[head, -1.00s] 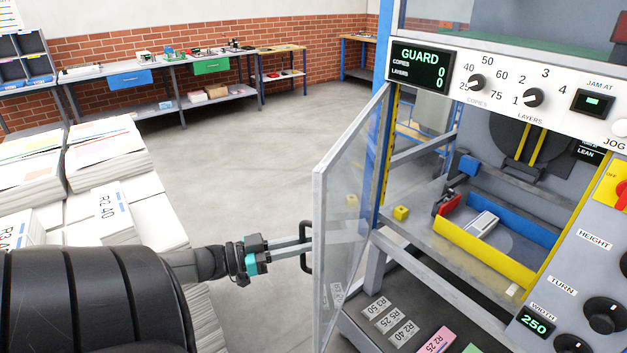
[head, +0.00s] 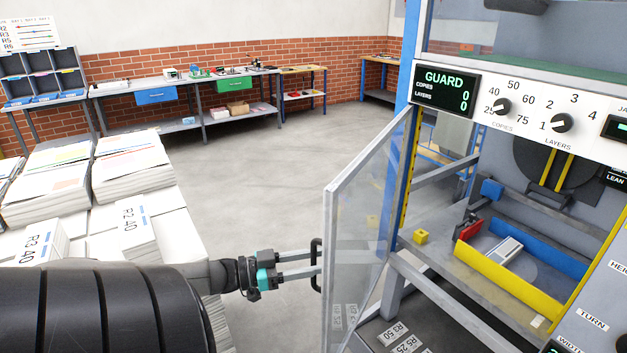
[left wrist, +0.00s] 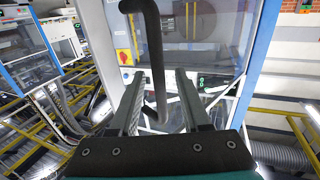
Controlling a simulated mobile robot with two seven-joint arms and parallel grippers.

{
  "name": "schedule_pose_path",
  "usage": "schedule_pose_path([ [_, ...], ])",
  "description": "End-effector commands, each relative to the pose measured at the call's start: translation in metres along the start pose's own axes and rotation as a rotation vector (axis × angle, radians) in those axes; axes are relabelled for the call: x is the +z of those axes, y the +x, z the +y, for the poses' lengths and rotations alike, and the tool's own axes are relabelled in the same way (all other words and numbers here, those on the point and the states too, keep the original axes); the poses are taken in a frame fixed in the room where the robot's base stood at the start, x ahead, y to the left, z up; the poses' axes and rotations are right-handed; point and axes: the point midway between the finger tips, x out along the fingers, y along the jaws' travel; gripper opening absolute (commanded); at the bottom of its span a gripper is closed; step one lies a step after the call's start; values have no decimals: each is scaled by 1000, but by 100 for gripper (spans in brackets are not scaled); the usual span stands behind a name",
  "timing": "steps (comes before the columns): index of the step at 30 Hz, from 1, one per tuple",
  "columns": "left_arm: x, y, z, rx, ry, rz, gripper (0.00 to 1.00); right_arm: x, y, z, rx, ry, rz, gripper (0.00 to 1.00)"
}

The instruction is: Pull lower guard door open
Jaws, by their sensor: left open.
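The lower guard door (head: 362,215) is a clear panel in a grey frame. It stands swung out from the blue post of the machine. Its black bar handle (head: 316,265) is on the outer side near the free edge. My left gripper (head: 318,264) is at the handle with its fingers apart. In the left wrist view the black handle (left wrist: 154,60) runs down between the two open fingers (left wrist: 160,80), and the clear door (left wrist: 215,60) lies behind it. Whether either finger touches the handle I cannot tell. My right gripper is not in view.
The machine's control panel (head: 540,110) reads GUARD. Inside the machine are a yellow guide (head: 500,285) and a yellow cube (head: 421,237). Paper stacks (head: 130,170) stand at the left near my arm. The floor (head: 270,180) behind the door is clear.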

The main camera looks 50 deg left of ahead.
Motion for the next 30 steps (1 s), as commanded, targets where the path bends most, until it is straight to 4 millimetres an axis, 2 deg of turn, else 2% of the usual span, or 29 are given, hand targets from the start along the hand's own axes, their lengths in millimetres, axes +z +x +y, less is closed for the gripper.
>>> schedule_pose_path([
  [6,0,-3,0,1,0,0,47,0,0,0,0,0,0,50],
  [11,1,-20,0,0,-2,-3,47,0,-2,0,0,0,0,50],
  [24,2,-115,0,-2,-1,-3,47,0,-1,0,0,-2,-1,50],
  [30,1,-144,0,-1,0,-1,47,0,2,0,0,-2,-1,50],
])
